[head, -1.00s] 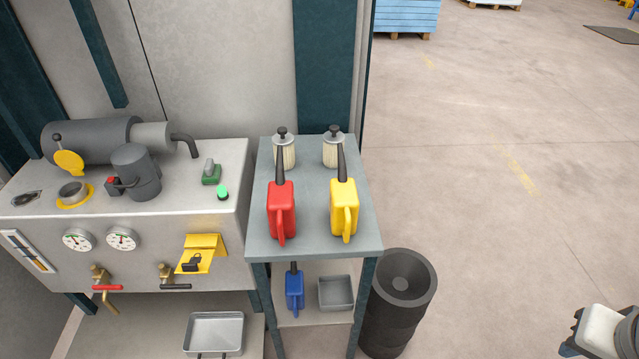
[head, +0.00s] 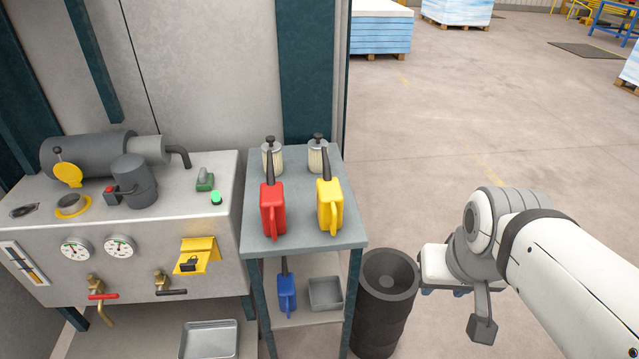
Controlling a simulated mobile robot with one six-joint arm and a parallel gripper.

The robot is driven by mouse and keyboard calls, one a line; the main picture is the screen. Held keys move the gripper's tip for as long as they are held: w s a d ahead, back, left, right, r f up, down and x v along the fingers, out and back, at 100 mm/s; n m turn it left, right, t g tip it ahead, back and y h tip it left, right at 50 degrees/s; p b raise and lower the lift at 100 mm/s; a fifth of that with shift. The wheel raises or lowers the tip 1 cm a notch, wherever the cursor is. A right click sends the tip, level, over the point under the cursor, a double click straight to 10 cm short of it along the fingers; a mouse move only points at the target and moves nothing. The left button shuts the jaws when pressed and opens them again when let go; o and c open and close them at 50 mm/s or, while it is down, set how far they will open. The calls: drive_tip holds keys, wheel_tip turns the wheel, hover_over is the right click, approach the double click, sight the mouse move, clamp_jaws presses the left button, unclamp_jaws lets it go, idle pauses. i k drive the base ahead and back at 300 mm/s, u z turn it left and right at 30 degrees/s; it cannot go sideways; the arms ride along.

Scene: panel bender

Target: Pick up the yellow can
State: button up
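The yellow can (head: 329,206) stands upright on the top shelf of a grey stand (head: 290,243), its dark spout pointing up and its handle toward me. A red can (head: 272,208) stands just to its left, with a gap between them. My gripper (head: 440,290) is to the right of the stand, beyond the dark drum, well apart from the yellow can. My wrist and the white block in front of it hide most of the fingers, so I cannot see whether they are open or shut.
Two filter canisters (head: 318,158) stand behind the cans. A blue can (head: 286,294) and a grey bin (head: 325,293) are on the lower shelf. A dark drum (head: 388,300) stands right of the stand. A machine cabinet (head: 130,250) adjoins on the left. Open floor lies to the right.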

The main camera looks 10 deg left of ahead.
sight(329, 198)
drive_tip(key=z, duration=0.05)
drive_tip(key=i, duration=1)
drive_tip(key=u, duration=0.05)
